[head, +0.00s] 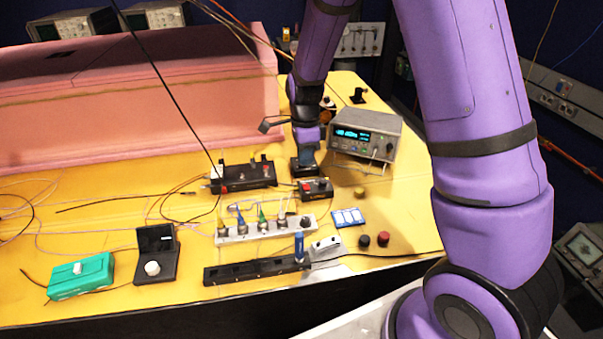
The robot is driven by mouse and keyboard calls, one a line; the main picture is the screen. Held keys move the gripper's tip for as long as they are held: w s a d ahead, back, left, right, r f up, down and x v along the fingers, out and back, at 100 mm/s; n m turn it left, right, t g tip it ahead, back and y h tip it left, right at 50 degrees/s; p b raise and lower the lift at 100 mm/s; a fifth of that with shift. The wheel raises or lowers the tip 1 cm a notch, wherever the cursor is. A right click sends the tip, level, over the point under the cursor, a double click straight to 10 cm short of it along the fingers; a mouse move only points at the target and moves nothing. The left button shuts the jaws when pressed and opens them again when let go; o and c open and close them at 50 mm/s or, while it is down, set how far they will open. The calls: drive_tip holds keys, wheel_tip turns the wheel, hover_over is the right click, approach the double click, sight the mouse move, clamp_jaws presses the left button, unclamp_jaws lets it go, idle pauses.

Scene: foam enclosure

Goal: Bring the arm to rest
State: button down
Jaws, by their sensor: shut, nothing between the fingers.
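My purple arm rises at the right of the head view and bends back down, with its end over the far middle of the yellow table (400,218). My gripper (307,160) is shut and empty. It points down, low over the table, just left of the grey bench meter (364,135) and behind a small black box (315,189). Its fingertips are small and dark here, and I cannot tell whether they touch anything.
A pink foam wall (130,110) stands at the back left. A black box with knobs (245,176), a white power strip (262,229), a black strip (255,270), a green box (81,277) and an open black case (157,254) lie around. Cables cross the left side.

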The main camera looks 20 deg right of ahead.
drive_tip(key=s+d+r+n+t, duration=0.1)
drive_tip(key=s+r+n, duration=0.1)
drive_tip(key=r, duration=0.6)
drive_tip(key=s+r+n+t, duration=0.1)
drive_tip(key=s+r+n, duration=0.15)
drive_tip(key=r, duration=0.55)
drive_tip(key=s+d+r+n+t, duration=0.1)
drive_tip(key=s+r+n+t, duration=0.1)
drive_tip(key=s+r+n, duration=0.3)
drive_tip(key=s+d+r+n+t, duration=0.1)
drive_tip(key=s+r+n+t, duration=0.1)
drive_tip(key=s+r+n, duration=0.4)
drive_tip(key=shift+s+d+r+n, duration=0.3)
drive_tip(key=shift+s+n, duration=2.15)
drive_tip(key=shift+s, duration=3.6)
drive_tip(key=shift+f, duration=0.1)
